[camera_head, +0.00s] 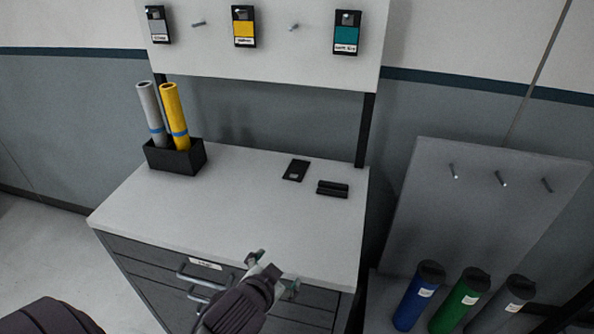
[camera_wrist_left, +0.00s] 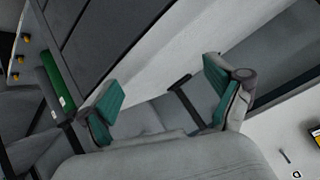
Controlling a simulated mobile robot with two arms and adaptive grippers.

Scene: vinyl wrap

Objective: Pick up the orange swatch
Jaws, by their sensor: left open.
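No swatch with a clearly orange face shows. A swatch with a yellow face (camera_head: 244,27) hangs on the pegboard between a grey swatch (camera_head: 158,25) and a teal swatch (camera_head: 346,33). A flat black card (camera_head: 296,170) with a small light spot lies on the cabinet top; its face colour cannot be seen. A black two-part item (camera_head: 332,188) lies to its right. My left gripper (camera_head: 272,273) is open and empty at the cabinet's front edge, apart from these items. It also shows in the left wrist view (camera_wrist_left: 165,100). My right gripper is not in view.
The white cabinet top (camera_head: 220,215) is mostly clear. A black box (camera_head: 176,158) with a grey and a yellow roll stands at its left rear. Drawer handles (camera_head: 195,278) project in front. Blue, green (camera_head: 460,300) and grey tubes stand at the right beneath a pegged panel (camera_head: 490,215).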

